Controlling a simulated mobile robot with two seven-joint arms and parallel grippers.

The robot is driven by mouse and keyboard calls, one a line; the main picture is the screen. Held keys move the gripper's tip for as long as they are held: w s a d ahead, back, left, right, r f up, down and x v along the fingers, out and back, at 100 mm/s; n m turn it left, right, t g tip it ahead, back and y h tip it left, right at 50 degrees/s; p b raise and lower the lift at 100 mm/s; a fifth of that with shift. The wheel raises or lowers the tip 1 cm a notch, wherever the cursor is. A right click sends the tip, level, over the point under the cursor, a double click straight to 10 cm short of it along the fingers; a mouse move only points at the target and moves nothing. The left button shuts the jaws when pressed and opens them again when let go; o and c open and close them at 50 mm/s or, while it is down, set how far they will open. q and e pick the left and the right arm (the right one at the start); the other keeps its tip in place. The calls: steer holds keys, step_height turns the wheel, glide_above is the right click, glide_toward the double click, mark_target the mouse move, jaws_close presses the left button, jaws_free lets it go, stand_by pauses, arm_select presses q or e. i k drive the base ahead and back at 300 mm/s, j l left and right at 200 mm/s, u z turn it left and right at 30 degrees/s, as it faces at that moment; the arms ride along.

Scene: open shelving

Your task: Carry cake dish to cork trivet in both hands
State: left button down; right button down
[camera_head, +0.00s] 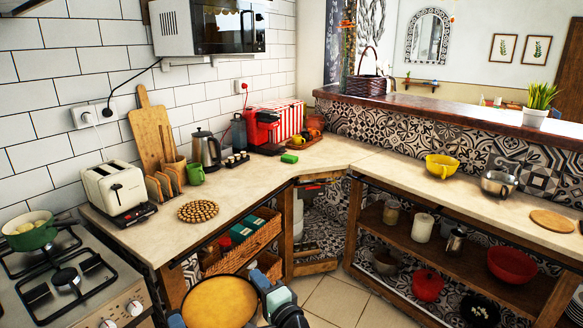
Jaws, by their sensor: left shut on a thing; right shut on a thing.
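The cake dish (219,301), round with a golden-tan top, is at the bottom of the head view, low in front of the counter. My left gripper (177,319) is shut on its left side, mostly cut off by the frame. My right gripper (262,284) is shut on its right side. The dish looks about level between them. A round trivet of cork-like pieces (198,211) lies on the left counter, above and beyond the dish in the picture, apart from it. The dish's underside is hidden.
A toaster (115,188) and stove (65,285) with a green pot (30,231) stand left of the trivet. A green mug (195,174) and kettle (207,151) are behind it. Counter right of it is clear. A plain round board (552,221) lies far right.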

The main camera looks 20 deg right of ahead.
mark_target(552, 220)
steer(key=i+l+z, duration=0.4)
steer(key=l, duration=0.4)
steer(key=i+l+z, duration=0.3)
steer(key=l+z, duration=0.15)
steer(key=l, duration=0.25)
steer(key=i+l+z, duration=0.8)
steer(key=i, duration=0.25)
steer(key=i+l+z, duration=0.3)
steer(key=i+z, duration=0.15)
steer(key=i, duration=0.15)
